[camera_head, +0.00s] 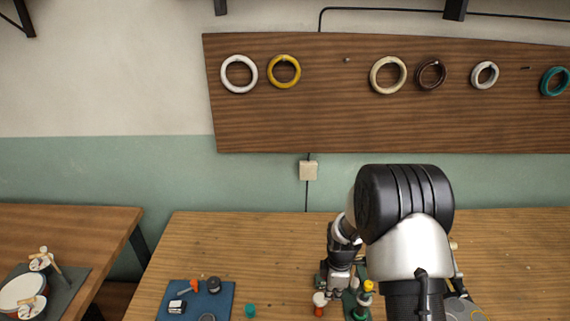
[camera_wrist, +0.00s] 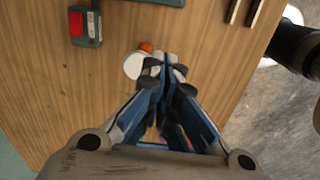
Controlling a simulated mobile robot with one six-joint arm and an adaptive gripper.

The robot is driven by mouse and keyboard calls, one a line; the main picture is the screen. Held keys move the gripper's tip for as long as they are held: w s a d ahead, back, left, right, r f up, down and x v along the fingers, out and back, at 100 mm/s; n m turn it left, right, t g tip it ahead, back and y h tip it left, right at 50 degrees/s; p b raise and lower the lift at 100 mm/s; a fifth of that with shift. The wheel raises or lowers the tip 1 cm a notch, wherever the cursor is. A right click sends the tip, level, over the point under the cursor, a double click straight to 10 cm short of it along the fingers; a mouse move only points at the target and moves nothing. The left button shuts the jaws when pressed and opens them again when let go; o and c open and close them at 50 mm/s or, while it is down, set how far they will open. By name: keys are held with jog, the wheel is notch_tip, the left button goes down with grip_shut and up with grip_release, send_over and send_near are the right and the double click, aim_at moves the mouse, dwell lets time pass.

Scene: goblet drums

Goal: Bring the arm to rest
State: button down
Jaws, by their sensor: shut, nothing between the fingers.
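My gripper (camera_wrist: 165,66) is shut and empty in the wrist view, its blue-sided fingers together above the wooden table (camera_wrist: 85,85). A white round piece (camera_wrist: 133,66) with an orange part (camera_wrist: 145,47) lies just beyond and left of the fingertips; I cannot tell whether they touch. In the head view my arm (camera_head: 405,235) is folded over the right part of the table (camera_head: 260,250). The arm hides part of the table, and the fingertips are hard to make out there.
A white-and-orange piece (camera_head: 319,303) and a green-and-yellow piece (camera_head: 365,290) stand close to my arm. A blue mat (camera_head: 225,296) with small items lies left of them. A drum (camera_head: 20,294) sits on the left table. Rings hang on a wall board (camera_head: 330,120).

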jog(key=s+r+m+t+b, duration=0.1)
jog(key=s+r+m, duration=0.3)
jog(key=r, duration=0.7)
jog(key=s+r+m+t+b, duration=0.15)
jog(key=s+r+m, duration=0.25)
jog(key=r, duration=0.6)
jog(key=s+r+m+t+b, duration=0.1)
jog(key=s+r+m, duration=0.2)
jog(key=s, duration=0.6)
jog(key=s+r+m+b, duration=0.2)
jog(key=s+m, duration=0.4)
jog(key=s, duration=0.4)
jog(key=shift+s+r+t, duration=0.2)
jog(key=shift+r+t, duration=0.15)
jog(key=shift+r, duration=0.1)
